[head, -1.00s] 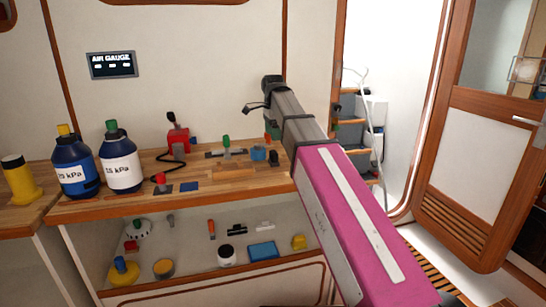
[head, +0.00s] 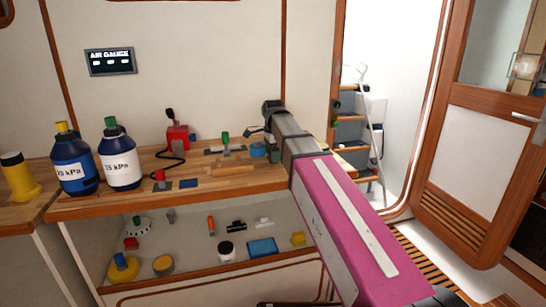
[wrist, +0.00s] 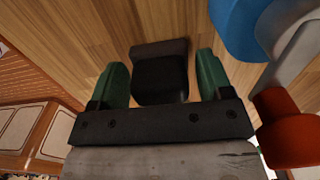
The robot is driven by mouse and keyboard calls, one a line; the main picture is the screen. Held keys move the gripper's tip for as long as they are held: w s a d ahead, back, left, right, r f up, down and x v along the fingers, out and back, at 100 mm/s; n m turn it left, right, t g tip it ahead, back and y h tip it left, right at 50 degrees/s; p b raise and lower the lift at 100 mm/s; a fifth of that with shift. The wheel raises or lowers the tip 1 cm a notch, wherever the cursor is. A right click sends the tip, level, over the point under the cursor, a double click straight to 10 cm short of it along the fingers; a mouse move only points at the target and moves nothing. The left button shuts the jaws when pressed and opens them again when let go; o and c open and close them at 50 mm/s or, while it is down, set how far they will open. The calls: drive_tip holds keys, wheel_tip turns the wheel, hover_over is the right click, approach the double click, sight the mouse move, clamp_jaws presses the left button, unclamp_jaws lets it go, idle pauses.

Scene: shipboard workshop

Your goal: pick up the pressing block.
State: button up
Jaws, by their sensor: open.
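A small dark block, which I take to be the pressing block, stands on the wooden bench top. In the wrist view the dark block (wrist: 160,80) sits between the two green fingertips of my gripper (wrist: 160,82). My gripper is open, with one finger on each side of the block; whether either finger touches it I cannot tell. In the head view the block (head: 275,156) shows only in part near the right end of the bench, beside a blue round thing (head: 258,150). My arm hides some of that spot.
The blue thing (wrist: 245,25) and an orange-red thing (wrist: 283,128) lie close to my gripper's right in the wrist view. A red device (head: 178,137) and two bottles (head: 118,160) stand further left on the bench (head: 225,181). A shelf below holds several small items.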

drive_tip(key=shift+f, duration=0.3)
drive_tip(key=c, duration=0.8)
drive_tip(key=shift+r, duration=0.1)
drive_tip(key=shift+r, duration=0.45)
wheel_tip(320, 180, up, 3)
drive_tip(key=shift+r, duration=0.2)
drive_tip(key=s+a+r, duration=0.6)
drive_tip(key=s+a, duration=0.2)
drive_tip(key=shift+s+r, duration=0.3)
